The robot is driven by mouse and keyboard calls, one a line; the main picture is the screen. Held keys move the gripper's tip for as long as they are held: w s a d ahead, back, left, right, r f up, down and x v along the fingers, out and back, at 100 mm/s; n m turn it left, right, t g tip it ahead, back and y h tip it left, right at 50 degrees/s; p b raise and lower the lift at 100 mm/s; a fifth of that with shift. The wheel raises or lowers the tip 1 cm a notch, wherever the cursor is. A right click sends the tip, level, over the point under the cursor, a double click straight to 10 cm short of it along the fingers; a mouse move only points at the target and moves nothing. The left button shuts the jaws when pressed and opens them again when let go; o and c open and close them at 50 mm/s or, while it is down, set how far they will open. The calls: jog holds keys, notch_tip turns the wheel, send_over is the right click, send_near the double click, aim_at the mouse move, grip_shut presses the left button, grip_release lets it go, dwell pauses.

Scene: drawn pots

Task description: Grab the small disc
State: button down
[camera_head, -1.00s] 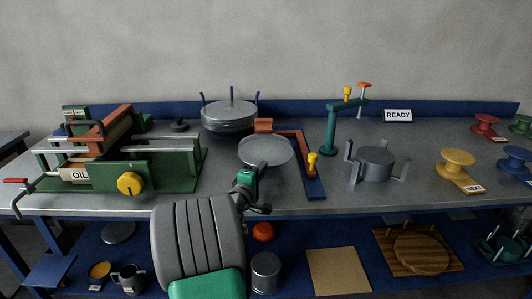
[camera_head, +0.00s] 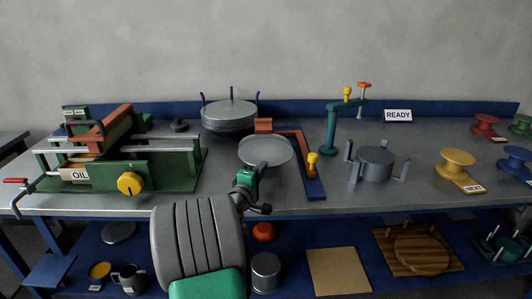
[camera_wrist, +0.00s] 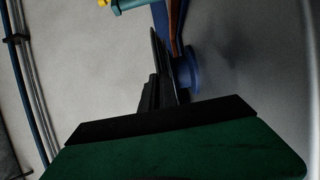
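A flat round grey disc (camera_head: 266,150) is near the middle of the bench, just beyond the end of my gripper (camera_head: 256,174). Another grey disc (camera_head: 118,232) lies on the lower shelf at left, and grey discs (camera_head: 229,114) sit between blue posts at the back. Which one is the small disc is not clear. My gripper's dark fingers also show in the wrist view (camera_wrist: 160,88), seen nearly edge-on beside a blue round part (camera_wrist: 187,72). In the head view the fingers overlap the disc's near edge. Whether they touch it, or are open or shut, I cannot tell.
A green press (camera_head: 130,165) is at left. A teal post (camera_head: 331,130) and a grey block with upright posts (camera_head: 375,162) are at right. Bare bench shows between them.

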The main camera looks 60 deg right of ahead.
jog(key=shift+r, duration=0.15)
jog(key=shift+r, duration=0.4)
jog(key=s+a+r, duration=0.6)
jog(key=a+r, duration=0.6)
jog(key=shift+s+a+p, duration=0.15)
jog(key=shift+s+p, duration=0.15)
jog(key=shift+p, duration=0.15)
jog(key=shift+w, duration=0.1)
